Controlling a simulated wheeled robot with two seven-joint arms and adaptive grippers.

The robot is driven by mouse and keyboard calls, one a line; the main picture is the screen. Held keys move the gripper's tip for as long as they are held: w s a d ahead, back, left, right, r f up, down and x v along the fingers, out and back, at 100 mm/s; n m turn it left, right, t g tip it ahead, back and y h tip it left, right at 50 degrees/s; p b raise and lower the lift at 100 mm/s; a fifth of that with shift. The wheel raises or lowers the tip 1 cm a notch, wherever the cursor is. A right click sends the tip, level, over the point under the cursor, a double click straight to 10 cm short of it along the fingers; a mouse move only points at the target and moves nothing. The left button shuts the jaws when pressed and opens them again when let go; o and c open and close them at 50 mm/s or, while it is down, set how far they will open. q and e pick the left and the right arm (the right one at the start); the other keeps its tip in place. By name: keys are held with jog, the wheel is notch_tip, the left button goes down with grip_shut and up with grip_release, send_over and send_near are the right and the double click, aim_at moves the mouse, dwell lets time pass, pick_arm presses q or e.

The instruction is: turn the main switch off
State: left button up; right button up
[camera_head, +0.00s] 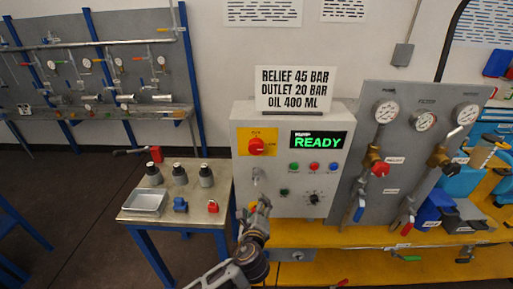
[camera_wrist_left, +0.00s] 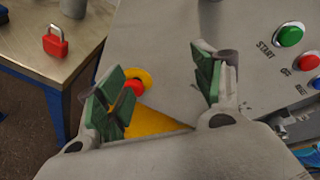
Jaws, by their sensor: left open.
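The main switch (camera_head: 257,146) is a red rotary knob on a yellow plate, at the upper left of the grey control box (camera_head: 328,206). The exact angle of its handle is too small to tell. My left gripper (camera_head: 262,203) is in front of the box's lower left part, below the switch and apart from it. In the left wrist view its green-padded fingers (camera_wrist_left: 160,82) are spread with nothing between them. A red button (camera_wrist_left: 134,88) on a yellow base shows beyond the fingers; in the head view my gripper mostly hides it. My right gripper is not in view.
A lit display (camera_head: 319,141) reads READY. Small buttons (camera_head: 314,167) and a black dial (camera_head: 313,198) sit below it. A side table (camera_head: 150,215) at left holds bottles, a tray and a red padlock (camera_head: 213,206). A gauge panel (camera_head: 400,170) with valves stands at right.

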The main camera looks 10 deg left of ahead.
aim_at(256, 150)
pick_arm(q)
jog(key=s+r+m+t, duration=0.1)
jog(key=s+r, duration=0.2)
jog(key=r, duration=0.6)
jog(key=s+r+t+p, duration=0.1)
jog(key=s+r+t, duration=0.1)
jog(key=r, duration=0.8)
jog(key=shift+s+d+r+m+y+p, duration=0.25)
jog(key=shift+s+d+m+y, duration=0.2)
jog(key=shift+s, duration=0.35)
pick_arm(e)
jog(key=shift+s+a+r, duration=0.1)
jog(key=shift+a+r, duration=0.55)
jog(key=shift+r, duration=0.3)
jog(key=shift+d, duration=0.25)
pick_arm(q)
jog(key=shift+w, duration=0.15)
jog(key=w+p, duration=0.1)
jog(key=w, duration=0.2)
jog(key=w+a, duration=0.1)
jog(key=w, duration=0.3)
jog(key=w+p, duration=0.1)
jog(key=w, duration=0.3)
jog(key=shift+a+p, duration=0.3)
jog(key=shift+w+a+f, duration=0.1)
jog(key=shift+w+a, duration=0.05)
jog(key=shift+w, duration=1.05)
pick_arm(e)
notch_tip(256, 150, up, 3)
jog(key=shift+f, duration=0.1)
